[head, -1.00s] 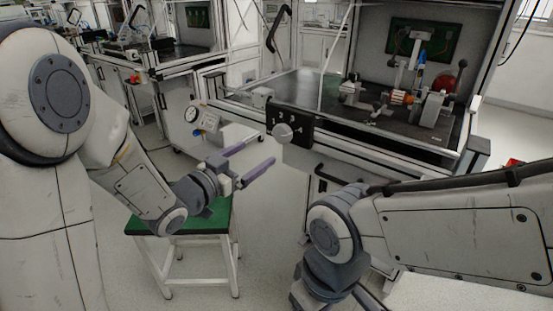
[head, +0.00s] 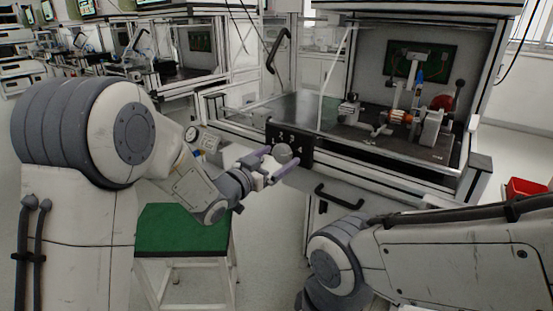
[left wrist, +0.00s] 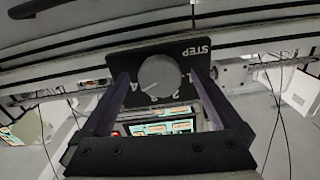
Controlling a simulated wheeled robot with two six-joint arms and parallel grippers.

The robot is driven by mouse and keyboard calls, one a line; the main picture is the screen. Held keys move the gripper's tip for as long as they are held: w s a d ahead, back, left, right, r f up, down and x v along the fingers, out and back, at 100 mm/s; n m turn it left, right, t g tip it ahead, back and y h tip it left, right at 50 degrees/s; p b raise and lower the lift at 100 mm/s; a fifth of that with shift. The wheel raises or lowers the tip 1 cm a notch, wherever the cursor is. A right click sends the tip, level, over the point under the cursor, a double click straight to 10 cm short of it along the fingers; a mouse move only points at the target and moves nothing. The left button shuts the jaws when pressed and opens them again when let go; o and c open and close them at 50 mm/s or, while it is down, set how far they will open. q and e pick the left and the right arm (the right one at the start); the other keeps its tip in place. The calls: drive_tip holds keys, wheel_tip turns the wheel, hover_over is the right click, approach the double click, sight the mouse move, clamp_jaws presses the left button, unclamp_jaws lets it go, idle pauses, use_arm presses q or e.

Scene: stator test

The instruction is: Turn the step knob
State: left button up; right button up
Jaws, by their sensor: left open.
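The step knob (head: 281,153) is a round grey-white dial on a black panel (head: 303,150) at the front edge of the test bench. In the left wrist view, the knob (left wrist: 160,77) sits on the black panel (left wrist: 205,60), with "STEP" and numbers printed upside down around it. My left gripper (head: 282,157) is open, with one purple finger on each side of the knob. In the left wrist view the fingers (left wrist: 159,88) flank the knob, with gaps visible; contact cannot be told. My right arm shows at the lower right, but its gripper is out of view.
A bench enclosure holds a stator rig (head: 400,117) behind the panel. A black handle (head: 338,197) is on the bench front below. A green-topped stool (head: 180,230) stands below my left arm. A red bin (head: 526,189) is at right.

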use_arm(q)
drive_tip(key=c, duration=1.4)
